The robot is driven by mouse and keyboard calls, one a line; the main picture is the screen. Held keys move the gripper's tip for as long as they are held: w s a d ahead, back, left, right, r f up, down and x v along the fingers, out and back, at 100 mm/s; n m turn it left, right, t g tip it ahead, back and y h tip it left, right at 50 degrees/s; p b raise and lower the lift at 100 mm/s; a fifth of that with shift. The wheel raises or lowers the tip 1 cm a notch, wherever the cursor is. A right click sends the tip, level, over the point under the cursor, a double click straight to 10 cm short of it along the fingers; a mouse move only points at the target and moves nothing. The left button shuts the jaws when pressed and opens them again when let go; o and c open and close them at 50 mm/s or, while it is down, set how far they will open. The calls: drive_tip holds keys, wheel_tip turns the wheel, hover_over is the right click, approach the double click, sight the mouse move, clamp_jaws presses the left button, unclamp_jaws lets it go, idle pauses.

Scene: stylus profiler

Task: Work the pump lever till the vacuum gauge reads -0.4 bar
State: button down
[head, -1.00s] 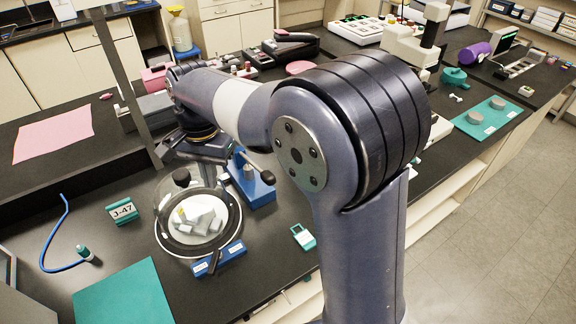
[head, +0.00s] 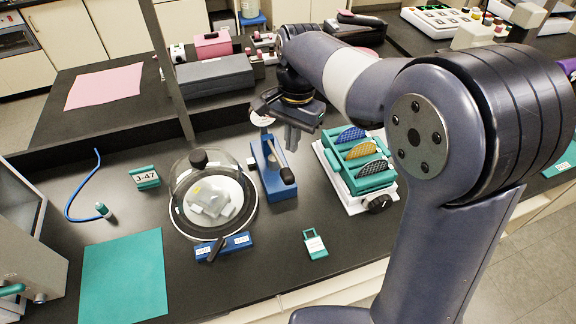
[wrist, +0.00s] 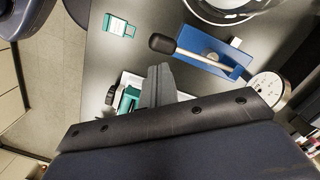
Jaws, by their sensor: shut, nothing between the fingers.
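The pump is a blue block (head: 270,182) beside the glass bell jar (head: 213,192). Its pale lever ends in a black knob (head: 288,176), tilted toward the near side in the head view. In the wrist view the lever's knob (wrist: 161,43) points left across the blue base (wrist: 215,52). The round white vacuum gauge (head: 262,118) stands behind the pump; it also shows in the wrist view (wrist: 268,90), but its reading is too small to tell. My gripper (head: 292,142) is shut and empty, just right of the pump and apart from the knob. Its fingers (wrist: 158,82) show in the wrist view.
A white stand with a teal rack of coloured discs (head: 360,158) is close to the right of my gripper. A teal tag (head: 315,243) lies in front of the pump. A blue valve block (head: 222,246) sits before the jar. The front left bench holds a teal mat (head: 124,280).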

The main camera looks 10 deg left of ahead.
sight(288, 171)
drive_tip(key=shift+w+a+r, duration=0.1)
drive_tip(key=shift+w+a, duration=0.1)
drive_tip(key=shift+w, duration=0.05)
idle(0.3)
drive_tip(key=shift+s+f, duration=0.15)
drive_tip(key=shift+f, duration=0.5)
drive_tip(key=f+b, duration=0.1)
drive_tip(key=f, duration=0.1)
drive_tip(key=f+b, duration=0.1)
drive_tip(key=b, duration=0.1)
drive_tip(key=f+b, duration=0.1)
drive_tip(key=f, duration=0.1)
drive_tip(key=shift+s+a+f+b, duration=0.15)
drive_tip(key=shift+s+f+b, duration=0.1)
drive_tip(key=shift+f+b, duration=0.15)
drive_tip(key=shift+r, duration=0.1)
